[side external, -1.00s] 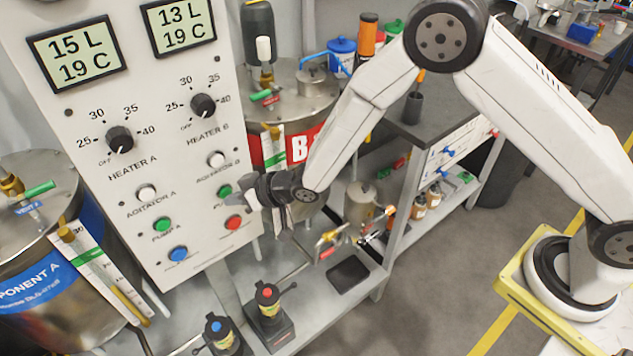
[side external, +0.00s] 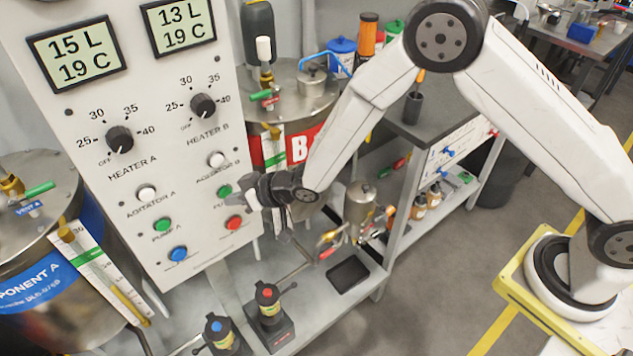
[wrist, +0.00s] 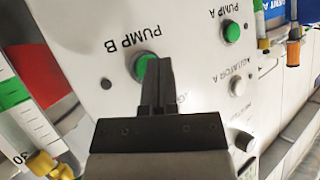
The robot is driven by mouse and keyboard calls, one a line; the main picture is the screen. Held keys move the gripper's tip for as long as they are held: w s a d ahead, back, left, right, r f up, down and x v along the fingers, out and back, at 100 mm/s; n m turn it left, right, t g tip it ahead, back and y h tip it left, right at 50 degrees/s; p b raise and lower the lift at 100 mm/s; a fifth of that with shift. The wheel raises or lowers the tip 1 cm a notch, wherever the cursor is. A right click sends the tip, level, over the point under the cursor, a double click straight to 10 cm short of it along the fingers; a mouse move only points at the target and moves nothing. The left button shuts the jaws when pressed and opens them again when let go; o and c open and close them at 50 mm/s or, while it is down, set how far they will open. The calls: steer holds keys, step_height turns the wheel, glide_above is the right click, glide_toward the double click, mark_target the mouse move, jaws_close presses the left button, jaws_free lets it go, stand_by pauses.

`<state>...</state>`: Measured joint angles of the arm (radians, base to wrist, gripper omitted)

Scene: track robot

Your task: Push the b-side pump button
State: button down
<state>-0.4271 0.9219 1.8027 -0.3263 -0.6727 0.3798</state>
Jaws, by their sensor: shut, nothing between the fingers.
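The white control panel (side external: 75,105) stands at the left in the side view. The green pump B button (side external: 224,191) is on its right side, partly hidden by my gripper (side external: 250,188). In the wrist view the panel is upside down, and the pump B button (wrist: 143,66) shows just behind the tips of my shut, empty gripper (wrist: 158,62). The fingertips overlap the button's edge there; I cannot tell whether they touch it. The green pump A button (side external: 163,225) is further left on the panel and also shows in the wrist view (wrist: 231,33).
A red button (side external: 234,223) is just below pump B, and a blue button (side external: 178,254) is below pump A. White agitator buttons (side external: 216,160) and heater knobs (side external: 203,105) sit above. A metal tank (side external: 300,95) stands behind the panel, right of it.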

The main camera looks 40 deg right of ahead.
steer(key=shift+w, duration=0.5)
stand_by(0.6)
steer(key=shift+s, duration=0.6)
steer(key=shift+s, duration=2.9)
